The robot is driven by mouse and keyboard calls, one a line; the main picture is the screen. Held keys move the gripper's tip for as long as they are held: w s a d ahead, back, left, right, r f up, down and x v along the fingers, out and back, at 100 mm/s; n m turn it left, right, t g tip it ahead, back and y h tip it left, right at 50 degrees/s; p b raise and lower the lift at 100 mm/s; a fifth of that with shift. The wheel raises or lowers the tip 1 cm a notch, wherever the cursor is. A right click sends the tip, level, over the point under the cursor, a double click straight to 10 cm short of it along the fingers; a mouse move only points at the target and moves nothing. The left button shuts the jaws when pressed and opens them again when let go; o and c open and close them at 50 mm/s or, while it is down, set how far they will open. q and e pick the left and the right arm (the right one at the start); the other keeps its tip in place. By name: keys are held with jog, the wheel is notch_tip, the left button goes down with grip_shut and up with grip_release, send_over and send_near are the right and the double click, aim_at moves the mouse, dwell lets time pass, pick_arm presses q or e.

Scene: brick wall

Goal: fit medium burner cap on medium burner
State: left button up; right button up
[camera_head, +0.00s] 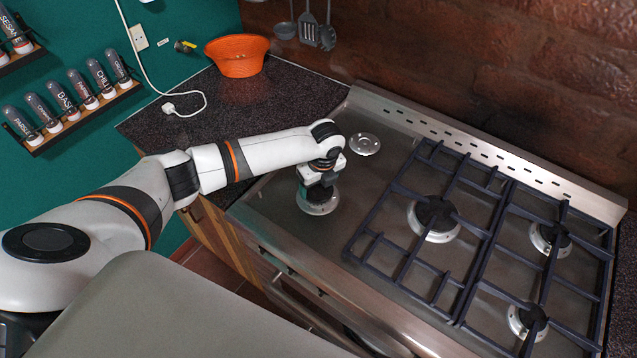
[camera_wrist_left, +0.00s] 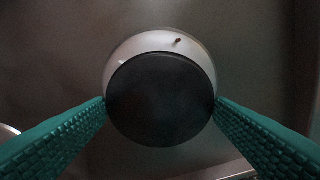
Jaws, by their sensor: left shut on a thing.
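My left gripper (camera_head: 319,188) is at the left part of the hob, low over the front left burner. In the left wrist view its two green ridged fingers (camera_wrist_left: 160,108) press on opposite sides of a round black burner cap (camera_wrist_left: 160,95). The silver burner base (camera_head: 318,203) is beneath the cap, and its pale rim (camera_wrist_left: 160,45) shows beyond the cap's far edge in the wrist view. The cap looks slightly off-centre over the base there. I cannot tell whether it touches the base. My right gripper is not in view.
A bare silver burner (camera_head: 365,144) lies behind my gripper. Dark grates (camera_head: 440,225) cover the right of the hob, around several capped burners. An orange bowl (camera_head: 238,55) and a white plug (camera_head: 169,108) are on the dark counter (camera_head: 225,110). Utensils (camera_head: 308,30) hang behind.

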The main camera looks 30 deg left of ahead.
pick_arm(q)
jog(key=shift+f, duration=0.4)
jog(key=o, duration=1)
jog(key=shift+o, duration=0.2)
notch_tip(320, 180, up, 12)
jog(key=s+d+b, duration=0.1)
jog(key=b, duration=0.1)
jog(key=shift+d, duration=0.3)
jog(key=shift+f, duration=0.15)
